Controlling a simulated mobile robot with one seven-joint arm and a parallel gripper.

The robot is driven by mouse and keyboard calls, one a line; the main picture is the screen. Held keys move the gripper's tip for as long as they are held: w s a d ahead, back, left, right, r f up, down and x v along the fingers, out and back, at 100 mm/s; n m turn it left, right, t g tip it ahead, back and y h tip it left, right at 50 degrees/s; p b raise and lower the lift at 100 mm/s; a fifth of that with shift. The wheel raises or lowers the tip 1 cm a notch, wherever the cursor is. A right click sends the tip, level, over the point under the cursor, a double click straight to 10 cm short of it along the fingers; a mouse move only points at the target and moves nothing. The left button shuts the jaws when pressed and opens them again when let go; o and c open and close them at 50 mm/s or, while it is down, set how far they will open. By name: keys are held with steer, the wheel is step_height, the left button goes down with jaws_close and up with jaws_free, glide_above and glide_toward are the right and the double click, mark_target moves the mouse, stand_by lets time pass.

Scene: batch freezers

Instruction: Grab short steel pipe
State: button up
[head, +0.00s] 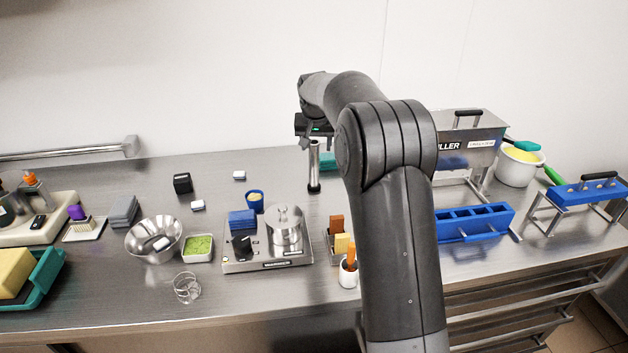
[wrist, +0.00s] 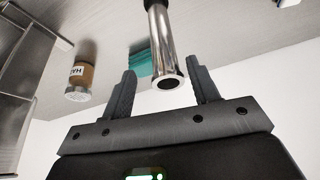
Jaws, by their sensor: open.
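The short steel pipe (head: 314,163) stands upright on the steel counter in the head view, on a dark foot, behind the scale. In the wrist view the shiny pipe (wrist: 164,50) shows its open, dark-bored end near the gap between the two fingers. My gripper (wrist: 164,88) is open, with a finger on each side of the pipe's end. The pipe appears apart from both fingers and lies a little nearer the right one. In the head view my gripper (head: 312,136) is at the top of the pipe, partly hidden by my arm.
A scale (head: 268,259) with a lidded steel pot (head: 286,226) stands in front of the pipe. A teal object (head: 328,161) lies just right of it. In the wrist view a labelled brown jar (wrist: 80,78) is at left. The counter left of the pipe is mostly clear.

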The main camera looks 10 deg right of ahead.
mark_target(314, 152)
steer(key=x, duration=0.5)
steer(key=shift+w+a, duration=0.15)
steer(key=shift+a, duration=0.15)
steer(key=shift+c, duration=0.5)
steer(key=shift+r, duration=0.1)
jaws_close()
